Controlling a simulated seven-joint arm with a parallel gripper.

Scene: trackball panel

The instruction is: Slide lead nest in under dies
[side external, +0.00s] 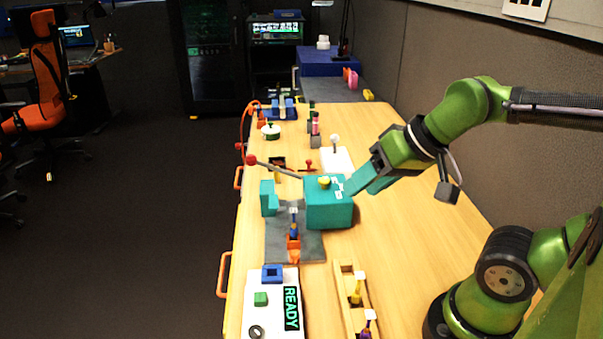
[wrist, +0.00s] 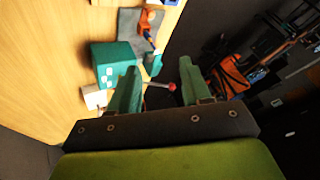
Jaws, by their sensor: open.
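A teal press block (side external: 328,208) with a yellow knob on top stands at the far edge of a grey base plate (side external: 280,246). A lever with a red ball (side external: 251,160) reaches out to its left. The dies are not clearly visible. My gripper (side external: 358,186) is open and empty, beside the block's upper right. In the wrist view, the red ball (wrist: 171,87) appears between my open fingers (wrist: 158,78).
A smaller teal block (side external: 268,198) stands left of the press. A white panel reading READY (side external: 291,308) and a wooden tray (side external: 345,290) with small parts lie at the near end. Other fixtures stand farther back. The table's right side is mostly clear.

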